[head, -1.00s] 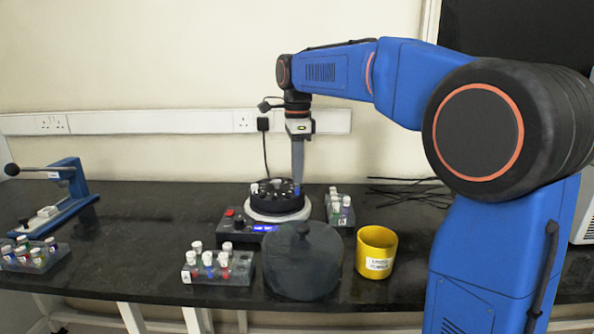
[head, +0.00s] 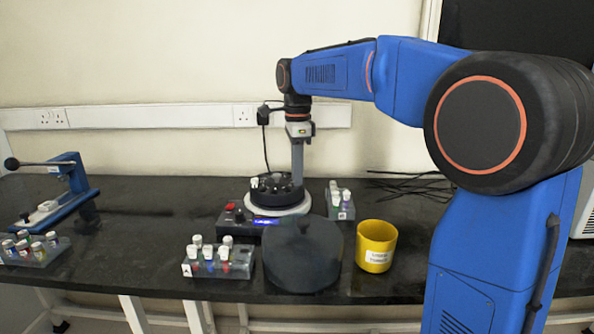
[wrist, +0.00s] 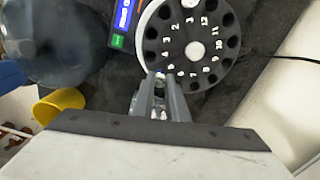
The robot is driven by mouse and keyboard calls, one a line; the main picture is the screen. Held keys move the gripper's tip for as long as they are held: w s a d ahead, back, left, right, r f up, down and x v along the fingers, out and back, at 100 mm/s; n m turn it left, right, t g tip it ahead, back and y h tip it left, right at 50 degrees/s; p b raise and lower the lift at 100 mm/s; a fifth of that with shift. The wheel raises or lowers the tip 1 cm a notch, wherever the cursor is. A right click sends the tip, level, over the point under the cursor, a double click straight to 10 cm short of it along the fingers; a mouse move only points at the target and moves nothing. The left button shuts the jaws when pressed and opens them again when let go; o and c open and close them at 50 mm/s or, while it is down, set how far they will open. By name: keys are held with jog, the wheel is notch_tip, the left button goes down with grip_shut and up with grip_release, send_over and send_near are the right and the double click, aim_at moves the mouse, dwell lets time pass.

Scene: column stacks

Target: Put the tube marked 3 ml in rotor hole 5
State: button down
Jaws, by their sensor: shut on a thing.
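My gripper (wrist: 159,84) is shut on a tube (wrist: 160,78), whose pale top shows between the fingers in the wrist view. The mark on this tube cannot be read. The dark round rotor (wrist: 222,32) has numbered holes around a white hub. The fingers and tube are at the rotor's rim, close to number 5, and they hide the hole there. In the head view my gripper (head: 297,180) points down at the rotor (head: 268,199), on its right side. How deep the tube sits cannot be told. One white-capped tube (head: 254,183) stands at the rotor's left side.
A grey lid (head: 302,262) and a yellow cup (head: 376,248) stand in front of the rotor. Tube racks stand at front (head: 240,268), right (head: 342,213) and far left (head: 50,254). A blue press (head: 75,185) is at left. Bench between press and rotor is clear.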

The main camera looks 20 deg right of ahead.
jog(key=shift+f, duration=0.15)
jog(key=c, duration=1.4)
grip_release()
jog(key=shift+o, duration=0.2)
jog(key=shift+r, duration=3)
jog(key=shift+s, duration=0.1)
